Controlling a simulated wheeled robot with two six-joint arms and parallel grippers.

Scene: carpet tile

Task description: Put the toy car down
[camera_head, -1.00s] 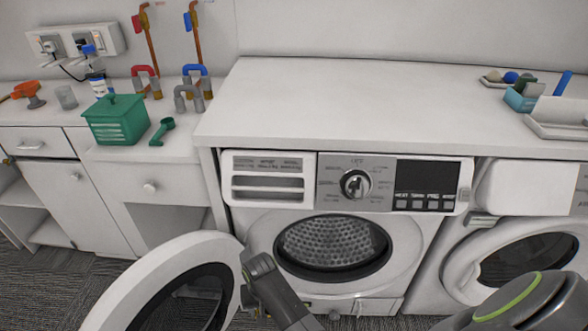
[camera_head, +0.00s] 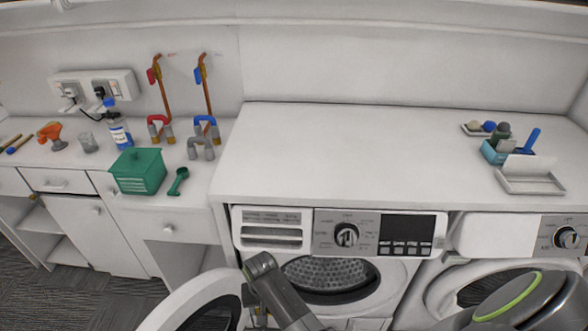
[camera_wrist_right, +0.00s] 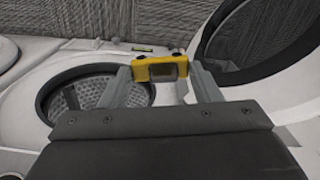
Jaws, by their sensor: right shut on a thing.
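The yellow toy car (camera_wrist_right: 158,68) is between the two fingertips of my right gripper (camera_wrist_right: 165,80) in the right wrist view. The gripper is shut on it. Two dark wheels show on the car's far edge. The car is held in front of the open washing machine (camera_wrist_right: 85,92), apart from its drum opening. In the head view my right gripper (camera_head: 256,316) is low, near the open door, mostly hidden by my own wrist. My left gripper is in neither view.
The open round door (camera_head: 190,308) stands left of the gripper. The white countertop (camera_head: 350,150) above the machines has wide clear room. A green box (camera_head: 138,172) and a green scoop (camera_head: 178,181) are on the left counter. A tray (camera_head: 530,183) sits at right.

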